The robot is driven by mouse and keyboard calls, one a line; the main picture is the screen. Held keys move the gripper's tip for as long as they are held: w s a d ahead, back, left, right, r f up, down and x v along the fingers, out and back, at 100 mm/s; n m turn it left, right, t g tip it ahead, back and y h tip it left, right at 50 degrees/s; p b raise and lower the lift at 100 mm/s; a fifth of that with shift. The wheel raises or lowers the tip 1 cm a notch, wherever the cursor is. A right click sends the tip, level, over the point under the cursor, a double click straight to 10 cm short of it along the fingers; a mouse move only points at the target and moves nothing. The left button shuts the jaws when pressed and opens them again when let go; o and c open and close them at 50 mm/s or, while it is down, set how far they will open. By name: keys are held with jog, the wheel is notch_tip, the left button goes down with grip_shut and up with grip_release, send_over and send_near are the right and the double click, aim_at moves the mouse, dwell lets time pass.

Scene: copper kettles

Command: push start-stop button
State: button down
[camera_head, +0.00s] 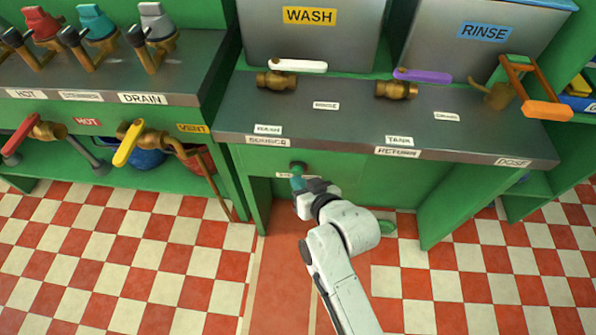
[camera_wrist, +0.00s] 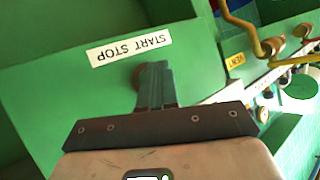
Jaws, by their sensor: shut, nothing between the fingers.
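The start-stop button (camera_head: 298,167) is a small dark round knob on the green cabinet front below the grey counter, partly hidden by my gripper. In the wrist view, the button (camera_wrist: 137,76) shows as a dark rounded edge behind my fingers, next to a white START STOP label (camera_wrist: 130,47) that appears upside down. My gripper (camera_head: 297,183) is shut and empty, its teal fingertips right at the button. My gripper (camera_wrist: 153,68) points at the panel in the wrist view. I cannot tell whether the fingertips touch the button or whether it is pressed in.
The counter (camera_head: 330,118) above holds a white-handled valve (camera_head: 298,66), a purple-handled valve (camera_head: 422,75) and an orange-handled lever (camera_head: 545,110). On the left, a yellow-handled valve (camera_head: 128,142) and a red-handled valve (camera_head: 20,135) jut out. The checkered floor (camera_head: 150,240) is clear.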

jog(key=shift+w, duration=0.3)
jog(key=shift+s, duration=0.15)
dwell(0.3)
jog(key=shift+s+p, duration=0.55)
jog(key=shift+s, duration=0.25)
jog(key=s+p, duration=0.3)
jog(key=s, duration=0.3)
jog(key=shift+a, duration=0.15)
dwell(0.4)
